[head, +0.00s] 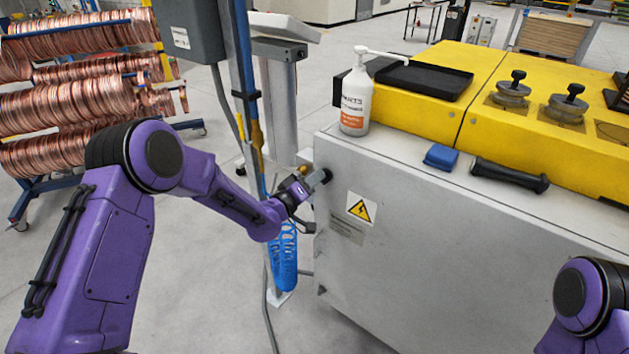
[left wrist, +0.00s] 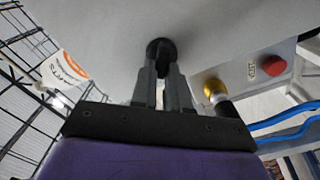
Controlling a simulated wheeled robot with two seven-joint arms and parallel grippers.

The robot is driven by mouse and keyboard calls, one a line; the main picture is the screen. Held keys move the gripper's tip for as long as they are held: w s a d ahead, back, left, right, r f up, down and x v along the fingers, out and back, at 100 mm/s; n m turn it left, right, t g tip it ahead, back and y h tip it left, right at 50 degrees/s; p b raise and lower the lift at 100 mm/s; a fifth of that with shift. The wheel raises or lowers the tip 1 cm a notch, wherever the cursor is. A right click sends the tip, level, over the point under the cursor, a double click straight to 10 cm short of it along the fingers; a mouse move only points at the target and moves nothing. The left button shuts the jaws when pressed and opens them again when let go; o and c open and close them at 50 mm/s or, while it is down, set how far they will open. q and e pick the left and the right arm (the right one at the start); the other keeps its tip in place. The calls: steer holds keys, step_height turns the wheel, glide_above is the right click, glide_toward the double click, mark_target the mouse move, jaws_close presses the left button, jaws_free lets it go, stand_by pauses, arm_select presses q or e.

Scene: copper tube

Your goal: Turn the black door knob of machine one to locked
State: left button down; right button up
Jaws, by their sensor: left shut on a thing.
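The black door knob (left wrist: 161,50) sits on the light grey door of the machine, at the upper middle of the left wrist view. My left gripper (left wrist: 165,75) is shut on the knob, with its two grey fingers on either side of it. In the head view my left gripper (head: 320,178) reaches the left end of the machine's grey side (head: 420,250), and the knob is mostly hidden there. The knob's locked or unlocked marking cannot be read. My right arm shows at the lower right, but its gripper is out of view.
A white bottle (head: 356,95), a blue cloth (head: 441,157) and a black-handled tool (head: 508,175) lie or stand on the machine top. A red button (left wrist: 274,65) and a brass fitting (left wrist: 214,88) are right of the knob. A post with blue coiled hose (head: 284,255) stands beside my left forearm.

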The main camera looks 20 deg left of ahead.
arm_select(q)
steer(key=shift+a+f+n+b, duration=0.1)
steer(key=shift+n+b, duration=0.15)
steer(key=shift+n, duration=1)
steer(key=shift+f+n+b, duration=0.15)
steer(key=shift+n+b, duration=0.05)
steer(key=shift+n, duration=1)
steer(key=shift+a+f+n+b, duration=0.1)
steer(key=shift+n+b, duration=0.15)
steer(key=shift+n, duration=1)
steer(key=c, duration=1.1)
jaws_free()
steer(key=b+v, duration=0.2)
steer(key=v, duration=0.8)
steer(key=shift+s, duration=0.2)
